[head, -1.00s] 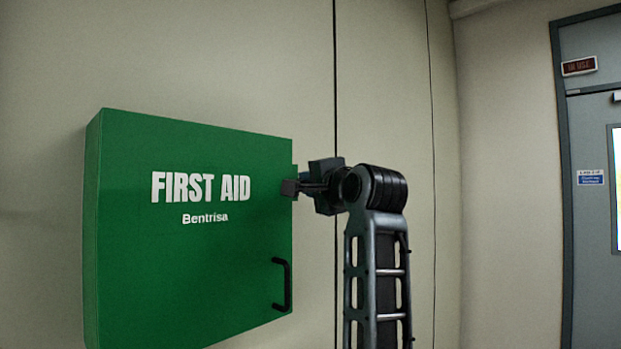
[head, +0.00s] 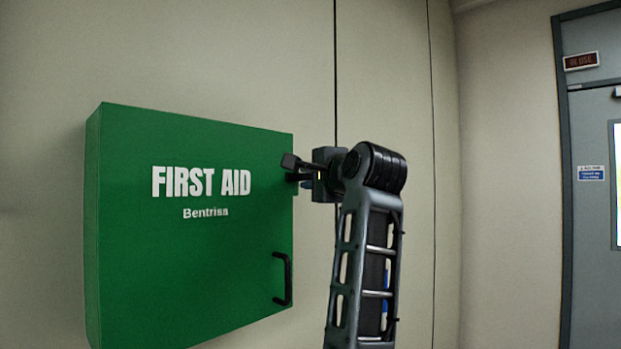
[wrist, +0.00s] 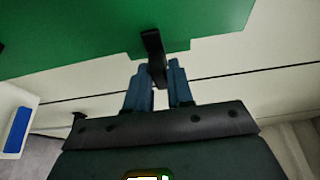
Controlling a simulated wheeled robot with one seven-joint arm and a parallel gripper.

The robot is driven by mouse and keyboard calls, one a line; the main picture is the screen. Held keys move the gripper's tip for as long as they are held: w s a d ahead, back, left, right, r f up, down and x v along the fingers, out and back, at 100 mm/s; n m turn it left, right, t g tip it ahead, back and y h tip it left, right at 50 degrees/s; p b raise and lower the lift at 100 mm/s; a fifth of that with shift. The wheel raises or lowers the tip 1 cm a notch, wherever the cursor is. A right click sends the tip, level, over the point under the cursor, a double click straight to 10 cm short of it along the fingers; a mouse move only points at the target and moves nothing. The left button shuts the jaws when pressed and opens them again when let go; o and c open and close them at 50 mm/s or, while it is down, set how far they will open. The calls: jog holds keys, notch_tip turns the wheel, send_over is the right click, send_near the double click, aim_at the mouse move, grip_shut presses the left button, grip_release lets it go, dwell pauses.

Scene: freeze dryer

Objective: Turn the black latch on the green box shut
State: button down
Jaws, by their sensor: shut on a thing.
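The green first aid box (head: 150,250) is fixed to the wall at the left of the head view, with its door flush in its frame as far as I can see. Its green face also fills the top of the wrist view (wrist: 100,35). The black latch (wrist: 152,45) sits at the box's right edge and lies between my fingers in the wrist view. In the head view the latch (head: 291,161) is small and partly merges with my dark fingers. My gripper (wrist: 160,78) is shut on the latch, with a finger on each side.
A black handle (head: 284,279) stands out from the box's front, low on the right. The pale wall (head: 390,90) right of the box is bare. A grey door (head: 590,240) with signs is at the far right.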

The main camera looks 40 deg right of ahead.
jog(key=c, duration=1.1)
grip_release()
jog(key=shift+d, duration=0.1)
jog(key=shift+s, duration=0.1)
jog(key=b+v, duration=0.2)
jog(key=v, duration=0.5)
jog(key=shift+s, duration=0.3)
